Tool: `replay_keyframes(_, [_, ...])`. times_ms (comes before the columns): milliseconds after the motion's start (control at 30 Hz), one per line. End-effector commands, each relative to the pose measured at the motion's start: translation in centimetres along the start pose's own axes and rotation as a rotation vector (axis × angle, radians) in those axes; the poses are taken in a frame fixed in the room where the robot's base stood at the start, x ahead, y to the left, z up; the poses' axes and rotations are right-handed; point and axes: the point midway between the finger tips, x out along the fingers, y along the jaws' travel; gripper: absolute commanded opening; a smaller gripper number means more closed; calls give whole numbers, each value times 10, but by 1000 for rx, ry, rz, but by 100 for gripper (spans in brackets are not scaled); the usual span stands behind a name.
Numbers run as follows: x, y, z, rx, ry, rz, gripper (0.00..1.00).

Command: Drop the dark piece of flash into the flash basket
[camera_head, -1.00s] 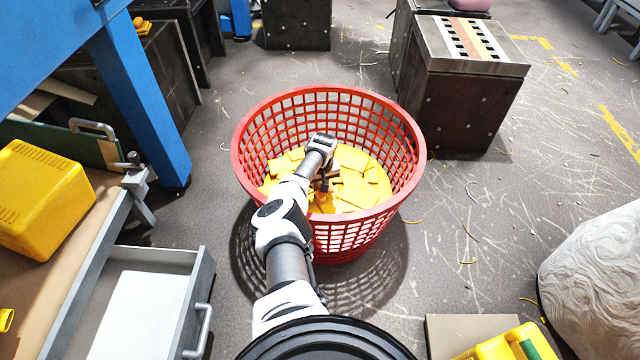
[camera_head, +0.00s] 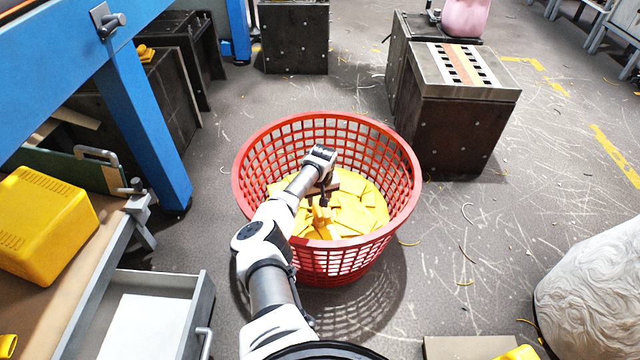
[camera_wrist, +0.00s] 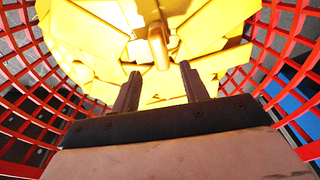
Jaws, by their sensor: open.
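The red flash basket (camera_head: 397,215) stands on the floor in the middle of the head view, a mesh tub with yellow flash (camera_head: 352,212) in its bottom. My gripper (camera_head: 321,196) is down inside it, pointing at the yellow pieces. In the wrist view my two fingers (camera_wrist: 160,88) stand apart with no dark piece between them; a yellow piece (camera_wrist: 157,45) rises just beyond their tips.
A dark metal block (camera_head: 455,125) is behind right, a pale wrapped bulk (camera_head: 595,280) at right. Floor right of the basket is mostly clear.

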Motion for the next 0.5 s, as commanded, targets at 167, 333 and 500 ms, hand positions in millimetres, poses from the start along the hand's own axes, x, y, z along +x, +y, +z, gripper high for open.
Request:
replay_keyframes(167, [-40, -1, -1, 1, 2, 0, 44])
replay_keyframes(333, [-58, 0, 0, 0, 0, 0, 44])
replay_keyframes(500, [-64, 0, 0, 0, 0, -1, 44])
